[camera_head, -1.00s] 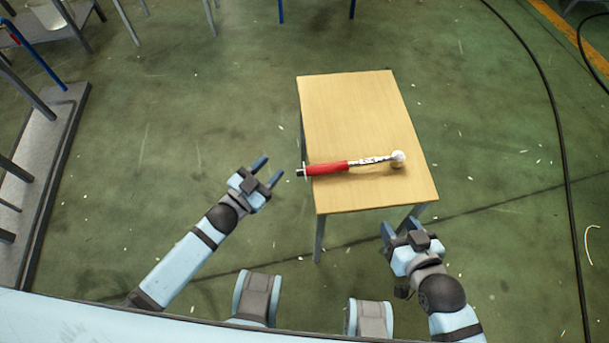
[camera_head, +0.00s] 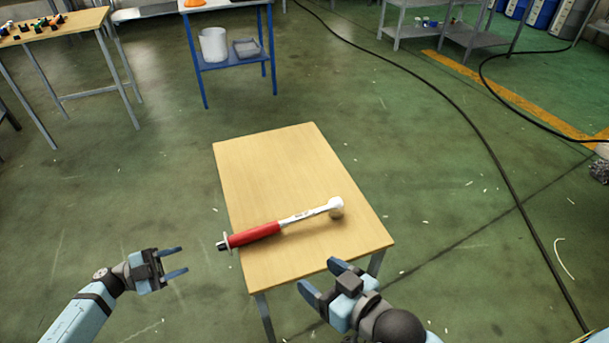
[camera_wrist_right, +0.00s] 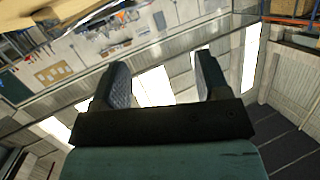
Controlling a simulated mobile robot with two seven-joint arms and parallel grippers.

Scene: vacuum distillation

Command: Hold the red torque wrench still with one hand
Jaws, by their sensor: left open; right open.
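The red torque wrench (camera_head: 256,233) lies on a small wooden table (camera_head: 275,165) in the head view. Its red handle sticks out a little past the table's left edge, and its silver shaft and round head point right. My left gripper (camera_head: 178,261) is open and empty, left of the table and apart from the handle end. My right gripper (camera_head: 320,276) is open and empty at the table's front edge, below the wrench in the picture. In the right wrist view the right gripper's two fingers (camera_wrist_right: 160,85) stand apart with nothing between them; the wrench does not show there.
A blue-framed table (camera_head: 230,68) with a white bucket (camera_head: 213,44) on its shelf stands at the back. Another table (camera_head: 60,28) with small items stands at the upper left. A black cable (camera_head: 440,95) runs across the floor at the right. The floor around the small table is clear.

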